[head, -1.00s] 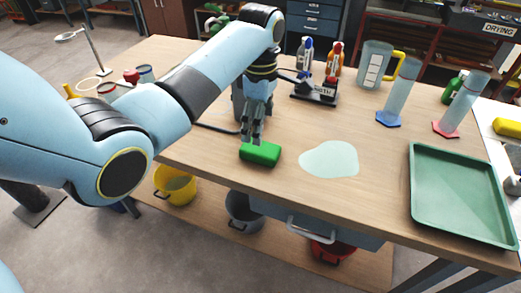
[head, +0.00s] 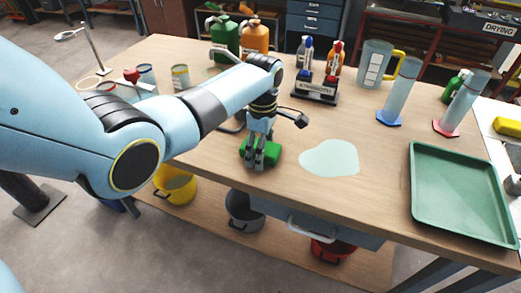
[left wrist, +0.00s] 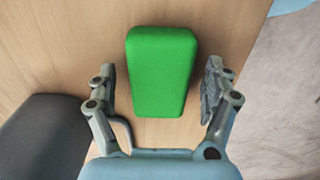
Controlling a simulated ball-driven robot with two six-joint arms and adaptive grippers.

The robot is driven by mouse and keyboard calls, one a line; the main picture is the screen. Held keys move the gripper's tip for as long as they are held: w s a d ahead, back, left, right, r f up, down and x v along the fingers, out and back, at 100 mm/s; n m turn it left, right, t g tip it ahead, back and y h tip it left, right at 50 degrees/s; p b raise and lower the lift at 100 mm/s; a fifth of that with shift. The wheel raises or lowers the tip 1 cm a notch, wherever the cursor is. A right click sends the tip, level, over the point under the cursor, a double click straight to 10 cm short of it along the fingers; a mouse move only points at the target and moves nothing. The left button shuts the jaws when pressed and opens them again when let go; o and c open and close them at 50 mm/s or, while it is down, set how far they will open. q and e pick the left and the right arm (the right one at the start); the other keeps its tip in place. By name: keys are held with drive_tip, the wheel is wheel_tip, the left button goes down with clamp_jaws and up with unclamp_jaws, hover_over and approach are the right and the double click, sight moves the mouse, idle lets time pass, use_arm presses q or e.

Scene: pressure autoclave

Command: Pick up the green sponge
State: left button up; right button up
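The green sponge (head: 273,155) lies on the wooden table near its front edge, partly hidden by my left gripper in the head view. My left gripper (head: 260,160) points down over the sponge, its fingers open. In the left wrist view the sponge (left wrist: 161,71) lies between the two spread fingers of the left gripper (left wrist: 160,88), with a gap on both sides. My right gripper is not in view.
A pale puddle (head: 330,158) lies right of the sponge. A green tray (head: 462,205) is at the right. Bottles in a black holder (head: 315,90), a jug (head: 374,64) and cylinders (head: 398,95) stand further back. The table's front edge is close.

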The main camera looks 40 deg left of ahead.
use_arm(q)
drive_tip(key=c, duration=0.8)
drive_tip(key=shift+r, duration=0.6)
wheel_tip(320, 180, up, 3)
drive_tip(key=shift+f, duration=0.1)
drive_tip(key=w+d+r, duration=0.1)
drive_tip(key=d+r, duration=0.1)
drive_tip(key=d, duration=0.1)
drive_tip(key=w+d+r+b, duration=0.1)
drive_tip(key=d+r, duration=0.1)
drive_tip(key=d, duration=0.2)
drive_tip(key=d+r, duration=0.3)
drive_tip(key=d, duration=0.1)
drive_tip(key=shift+w+d+b, duration=0.15)
drive_tip(key=shift+w+b, duration=0.2)
drive_tip(key=shift+w, duration=0.05)
